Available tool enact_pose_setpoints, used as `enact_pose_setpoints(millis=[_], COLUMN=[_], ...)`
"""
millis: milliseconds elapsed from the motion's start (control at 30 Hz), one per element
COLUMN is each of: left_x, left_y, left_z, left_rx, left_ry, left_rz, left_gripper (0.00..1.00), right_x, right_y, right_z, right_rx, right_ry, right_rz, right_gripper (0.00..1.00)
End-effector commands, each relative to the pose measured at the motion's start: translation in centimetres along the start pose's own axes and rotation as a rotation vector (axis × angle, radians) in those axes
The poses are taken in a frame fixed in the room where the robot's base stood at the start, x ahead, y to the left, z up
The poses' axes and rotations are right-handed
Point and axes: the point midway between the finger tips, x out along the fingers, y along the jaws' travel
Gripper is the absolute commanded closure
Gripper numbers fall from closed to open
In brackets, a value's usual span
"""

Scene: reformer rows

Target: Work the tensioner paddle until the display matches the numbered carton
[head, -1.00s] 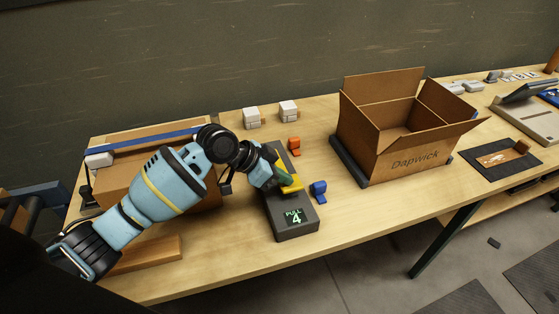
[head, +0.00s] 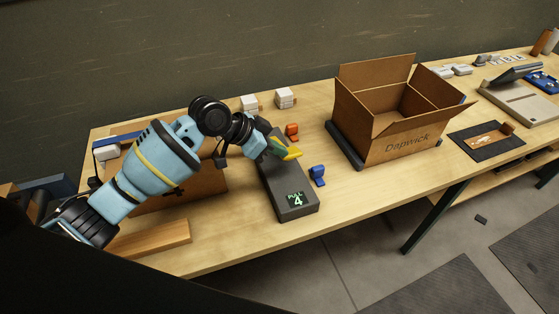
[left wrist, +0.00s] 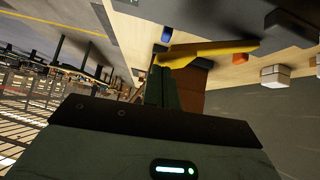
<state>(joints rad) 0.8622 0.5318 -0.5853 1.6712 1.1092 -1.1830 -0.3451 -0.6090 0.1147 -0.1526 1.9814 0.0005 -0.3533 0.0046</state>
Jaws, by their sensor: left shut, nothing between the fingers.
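The tensioner is a dark grey box (head: 276,192) on the bench with a green display (head: 295,199) reading "PULL 4". Its yellow paddle (head: 289,153) sticks out near the box's far half; it also shows in the left wrist view (left wrist: 222,50). My left gripper (head: 273,147) is shut with nothing held, its fingertips at the paddle; contact is unclear. In the left wrist view its green fingers (left wrist: 157,88) are just below the paddle. A brown strapped carton (head: 205,183) stands left, partly hidden behind my left arm; I can read no number on it. My right gripper is not in view.
A blue clip (head: 317,174) and an orange clip (head: 292,131) sit right of the tensioner. White blocks (head: 284,96) stand behind. An open "Dapwick" box (head: 400,145) stands farther right. A wooden bar (head: 152,240) lies front left. Bench in front of the tensioner is clear.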

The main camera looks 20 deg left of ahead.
Motion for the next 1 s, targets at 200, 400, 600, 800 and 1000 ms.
enact_pose_setpoints(millis=[200, 400, 600, 800, 1000], left_x=[-3.8, -6.3, -7.0, -7.0, -7.0], left_y=[0.3, 0.4, 0.4, 0.4, 0.4], left_z=[0.8, 0.7, 0.6, 0.6, 0.5], left_rx=[-0.007, -0.007, -0.007, -0.007, -0.007], left_ry=[-0.011, -0.010, -0.008, -0.007, -0.007], left_rz=[0.007, 0.008, 0.009, 0.009, 0.008], left_gripper=[1.00, 1.00, 1.00, 1.00, 1.00], right_x=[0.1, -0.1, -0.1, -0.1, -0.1], right_y=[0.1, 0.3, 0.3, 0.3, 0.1], right_z=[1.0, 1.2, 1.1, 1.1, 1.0], right_rx=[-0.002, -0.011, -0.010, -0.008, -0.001], right_ry=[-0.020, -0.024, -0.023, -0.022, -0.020], right_rz=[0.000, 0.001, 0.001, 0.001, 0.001], right_gripper=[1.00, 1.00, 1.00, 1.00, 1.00])
